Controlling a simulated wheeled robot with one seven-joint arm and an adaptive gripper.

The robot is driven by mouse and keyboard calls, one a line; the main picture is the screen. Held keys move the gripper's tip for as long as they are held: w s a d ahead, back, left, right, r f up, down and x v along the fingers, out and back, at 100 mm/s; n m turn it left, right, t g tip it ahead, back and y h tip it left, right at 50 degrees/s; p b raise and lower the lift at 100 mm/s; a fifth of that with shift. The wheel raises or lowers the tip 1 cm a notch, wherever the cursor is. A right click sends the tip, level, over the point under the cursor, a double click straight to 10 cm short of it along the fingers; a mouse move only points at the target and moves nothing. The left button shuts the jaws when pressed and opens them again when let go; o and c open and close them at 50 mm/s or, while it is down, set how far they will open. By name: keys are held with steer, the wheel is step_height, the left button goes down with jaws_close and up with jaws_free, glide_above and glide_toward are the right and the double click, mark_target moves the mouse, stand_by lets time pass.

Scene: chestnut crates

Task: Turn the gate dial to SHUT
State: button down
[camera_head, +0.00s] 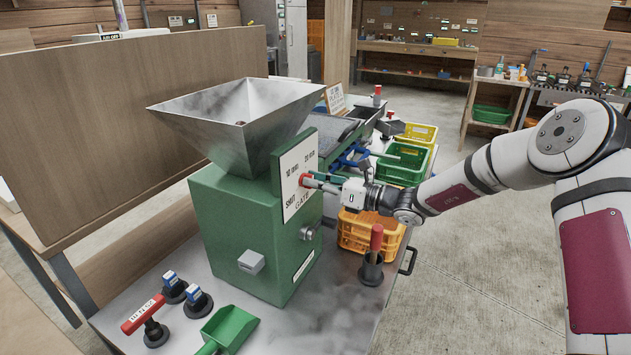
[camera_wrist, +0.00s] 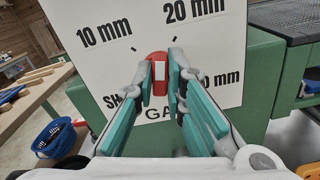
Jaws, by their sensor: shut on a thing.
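The gate dial is a red knob with a white stripe (camera_wrist: 159,72) on a white plate (camera_wrist: 110,62) marked 10 mm, 20 mm, SHUT and GATE. Its stripe stands near upright in the wrist view, between the 10 mm and 20 mm marks; SHUT is at lower left, partly hidden by a finger. A lower-right label is also partly hidden. In the head view the knob (camera_head: 305,180) is on the green machine (camera_head: 235,235) under a metal hopper (camera_head: 240,125). My gripper (camera_head: 318,183) reaches in from the right, its teal fingers (camera_wrist: 161,80) shut on the knob's two sides.
An orange crate (camera_head: 365,238) and a red-handled tool in a dark holder (camera_head: 371,270) are below my wrist. Green (camera_head: 402,165) and yellow (camera_head: 418,133) crates stand behind.

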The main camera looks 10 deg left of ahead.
steer(key=n, duration=2.6)
steer(key=shift+s+f+n+p, duration=0.2)
steer(key=shift+f+n+p, duration=0.1)
steer(key=shift+f+p, duration=0.05)
steer(key=c, duration=1.6)
jaws_free()
steer(key=shift+c, duration=0.2)
steer(key=shift+r, duration=0.1)
steer(key=v, duration=1.2)
